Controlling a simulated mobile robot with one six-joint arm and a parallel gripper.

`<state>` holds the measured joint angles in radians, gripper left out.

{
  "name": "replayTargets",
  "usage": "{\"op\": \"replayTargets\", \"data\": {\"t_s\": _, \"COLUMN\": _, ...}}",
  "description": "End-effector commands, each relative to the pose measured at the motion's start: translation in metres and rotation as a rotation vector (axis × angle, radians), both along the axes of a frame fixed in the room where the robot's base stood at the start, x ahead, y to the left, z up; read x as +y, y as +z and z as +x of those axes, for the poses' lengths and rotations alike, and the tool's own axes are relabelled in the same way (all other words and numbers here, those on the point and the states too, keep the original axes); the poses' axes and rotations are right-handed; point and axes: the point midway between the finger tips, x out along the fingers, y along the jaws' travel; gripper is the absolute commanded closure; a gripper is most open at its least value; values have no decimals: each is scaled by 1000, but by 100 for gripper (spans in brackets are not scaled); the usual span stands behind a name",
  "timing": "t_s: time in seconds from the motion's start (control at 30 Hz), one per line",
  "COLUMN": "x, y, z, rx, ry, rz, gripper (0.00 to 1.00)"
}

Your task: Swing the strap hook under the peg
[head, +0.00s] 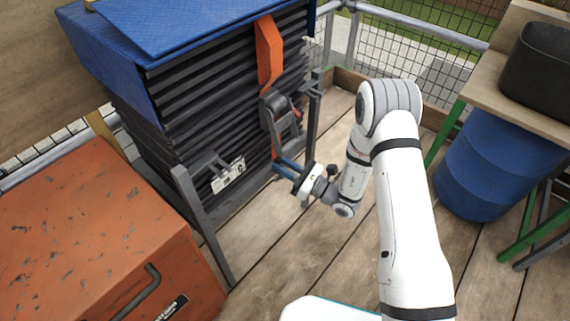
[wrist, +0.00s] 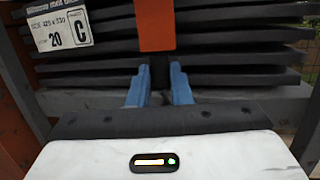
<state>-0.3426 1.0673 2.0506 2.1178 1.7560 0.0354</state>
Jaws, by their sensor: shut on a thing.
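An orange strap (head: 269,55) hangs down the front of a stack of dark tiles (head: 222,95) and passes a dark ratchet buckle (head: 281,117). Its lower end (wrist: 155,25) shows in the wrist view. There a dark piece, apparently the strap hook (wrist: 159,70), sits below the orange webbing, between the blue fingers. My gripper (head: 283,166) is low at the stack's front, shut on this piece; it also shows in the wrist view (wrist: 159,82). The hook's tip is hidden, and I cannot make out the peg.
A grey rack (head: 189,198) frames the stack, with its lower rail (wrist: 235,103) close by my fingers. A label (head: 228,175) hangs on the tiles. An orange toolbox (head: 95,235) stands at front left, a blue barrel (head: 482,165) at right. Plank floor (head: 300,245) is clear between.

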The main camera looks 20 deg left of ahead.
Motion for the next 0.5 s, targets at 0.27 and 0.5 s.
{"op": "replayTargets", "data": {"t_s": 0.27, "x": 1, "y": -2, "z": -3, "rx": 6, "ry": 8, "rz": -2, "gripper": 77}}
{"op": "replayTargets", "data": {"t_s": 0.5, "x": 0, "y": -1, "z": -2, "rx": 3, "ry": 6, "rz": -1, "gripper": 59}}
